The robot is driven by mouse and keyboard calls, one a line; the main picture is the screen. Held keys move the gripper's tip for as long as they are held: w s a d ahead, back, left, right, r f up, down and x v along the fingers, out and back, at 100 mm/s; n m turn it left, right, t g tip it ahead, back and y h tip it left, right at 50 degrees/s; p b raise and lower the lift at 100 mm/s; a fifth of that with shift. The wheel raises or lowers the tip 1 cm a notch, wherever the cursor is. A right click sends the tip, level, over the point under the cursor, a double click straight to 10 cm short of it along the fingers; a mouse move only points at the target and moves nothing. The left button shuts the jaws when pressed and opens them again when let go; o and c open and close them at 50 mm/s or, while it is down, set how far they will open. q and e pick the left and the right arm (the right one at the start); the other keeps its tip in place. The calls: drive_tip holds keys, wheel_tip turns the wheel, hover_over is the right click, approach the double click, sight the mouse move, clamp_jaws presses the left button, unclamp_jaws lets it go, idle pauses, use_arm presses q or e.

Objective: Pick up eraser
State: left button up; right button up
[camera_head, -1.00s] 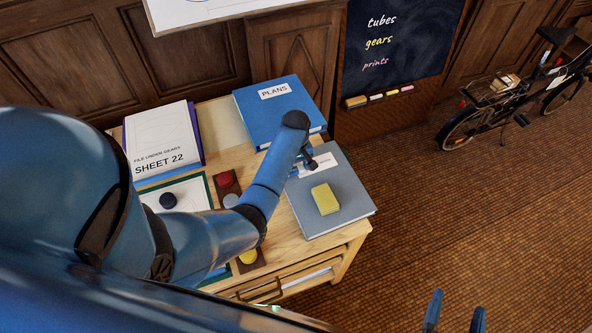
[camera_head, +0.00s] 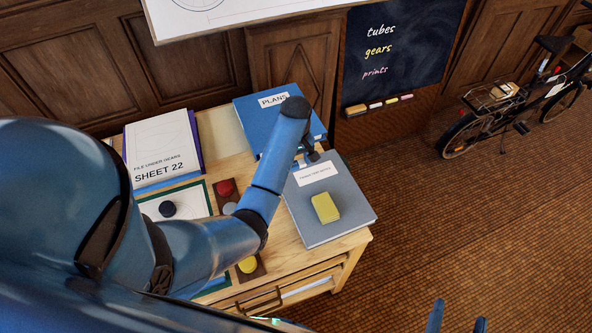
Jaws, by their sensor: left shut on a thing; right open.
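A yellow block, which looks like the eraser (camera_head: 325,207), lies on the grey book (camera_head: 345,232) at the desk's right side. My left gripper (camera_head: 309,158) is above the far edge of the grey book, beyond the yellow block and apart from it. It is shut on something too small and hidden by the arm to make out. My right gripper (camera_head: 458,312) is open and empty at the bottom edge of the view, away from the desk. Another block, like a board eraser (camera_head: 356,110), sits on the chalkboard ledge.
A blue PLANS binder (camera_head: 250,115) lies behind the grey book. A chalkboard (camera_head: 420,50) stands behind; floor at right is open, with a bicycle (camera_head: 520,95) beyond.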

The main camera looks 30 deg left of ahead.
sight(296, 163)
use_arm(q)
wheel_tip(296, 163, up, 5)
drive_tip(key=shift+f, duration=0.2)
wheel_tip(296, 163, up, 8)
drive_tip(key=p, duration=0.8)
drive_tip(key=shift+f, duration=0.25)
